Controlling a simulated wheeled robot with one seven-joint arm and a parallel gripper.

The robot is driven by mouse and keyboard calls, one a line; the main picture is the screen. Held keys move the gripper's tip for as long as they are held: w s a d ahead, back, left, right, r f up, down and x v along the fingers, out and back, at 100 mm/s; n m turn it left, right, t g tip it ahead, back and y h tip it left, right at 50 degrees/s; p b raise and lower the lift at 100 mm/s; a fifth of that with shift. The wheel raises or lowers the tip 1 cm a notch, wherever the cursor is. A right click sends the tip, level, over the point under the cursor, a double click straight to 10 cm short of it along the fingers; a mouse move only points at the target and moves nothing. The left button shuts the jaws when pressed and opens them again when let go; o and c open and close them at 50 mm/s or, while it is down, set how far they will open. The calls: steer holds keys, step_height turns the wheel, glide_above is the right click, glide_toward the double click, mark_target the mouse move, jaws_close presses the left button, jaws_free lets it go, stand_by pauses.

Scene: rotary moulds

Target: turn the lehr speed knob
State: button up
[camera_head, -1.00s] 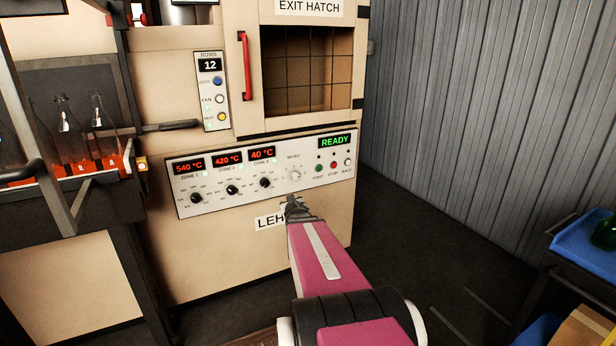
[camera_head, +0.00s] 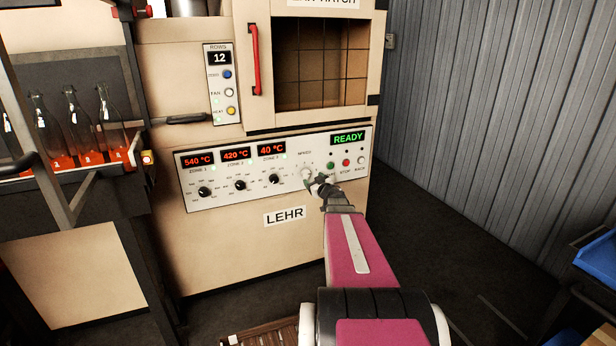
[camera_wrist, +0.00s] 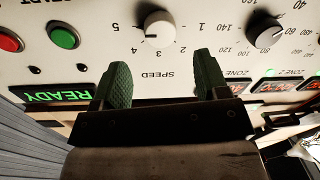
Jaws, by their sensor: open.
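The lehr speed knob is a white round knob (camera_wrist: 158,27) on the white control panel (camera_head: 240,198). In the wrist view it appears upside down, under a scale of numbers with the word SPEED. My gripper (camera_wrist: 160,80) is open, its two green-padded fingers spread to either side of the knob's line and short of it in the picture. I cannot tell how far the fingertips stand from the panel. In the head view the gripper (camera_head: 319,182) is at the panel's right part, just by the speed knob (camera_head: 306,173), partly hiding it.
Black zone knobs (camera_head: 274,179) sit left of the speed knob. Green (camera_head: 331,166) and red (camera_head: 346,163) buttons sit to its right. A red handle (camera_head: 255,60) is above beside the hatch opening. Bottles (camera_head: 78,125) stand on the left machine. A blue tray (camera_head: 598,256) is at right.

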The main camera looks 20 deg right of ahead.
mark_target(307, 174)
steer(key=w, duration=0.6)
steer(key=shift+w+a, duration=0.1)
steer(key=shift+a, duration=0.2)
steer(key=c, duration=0.9)
